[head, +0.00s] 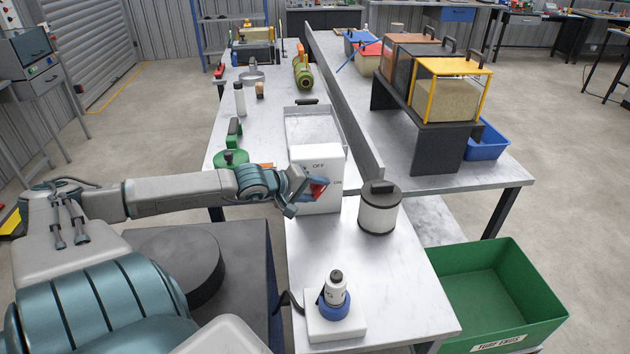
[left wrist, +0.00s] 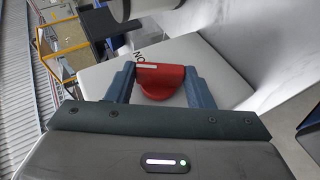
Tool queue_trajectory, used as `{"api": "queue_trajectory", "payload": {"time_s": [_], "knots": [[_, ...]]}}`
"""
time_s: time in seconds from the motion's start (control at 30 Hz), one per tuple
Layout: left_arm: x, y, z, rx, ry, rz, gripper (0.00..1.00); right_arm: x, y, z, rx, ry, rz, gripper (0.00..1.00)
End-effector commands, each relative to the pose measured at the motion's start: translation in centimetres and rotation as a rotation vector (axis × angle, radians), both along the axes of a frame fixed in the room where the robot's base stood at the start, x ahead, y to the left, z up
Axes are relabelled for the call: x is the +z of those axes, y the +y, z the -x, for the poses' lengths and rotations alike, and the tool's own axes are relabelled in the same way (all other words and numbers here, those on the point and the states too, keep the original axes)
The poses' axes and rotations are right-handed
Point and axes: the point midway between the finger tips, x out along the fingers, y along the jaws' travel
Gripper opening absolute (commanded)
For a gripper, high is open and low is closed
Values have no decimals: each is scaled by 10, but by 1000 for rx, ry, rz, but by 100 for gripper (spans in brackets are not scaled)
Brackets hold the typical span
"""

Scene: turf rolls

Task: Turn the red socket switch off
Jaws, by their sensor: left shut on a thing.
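The red socket switch (head: 318,189) is a red knob on the front of a white box (head: 328,204), which carries the marks OFF above and ON at the right. In the left wrist view the red switch (left wrist: 162,84) lies between my two blue-grey fingers, with a pale line along its bar and the letters ON beside it. My left gripper (head: 306,190) is shut on the switch; it also shows in the left wrist view (left wrist: 162,90). In the head view my gripper hides part of the knob. My right gripper is not in view.
A metal tray (head: 342,131) stands behind the box. A grey canister (head: 379,210) stands to its right, and a bottle in a blue ring (head: 335,291) stands on a white base in front. A green item (head: 231,158) lies left. A green bin (head: 503,291) is at lower right.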

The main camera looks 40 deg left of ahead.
Motion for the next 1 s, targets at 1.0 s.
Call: {"api": "queue_trajectory", "payload": {"time_s": [1.0], "knots": [[-12, 2, 3, 1, -450, 360, 24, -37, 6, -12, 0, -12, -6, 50]]}}
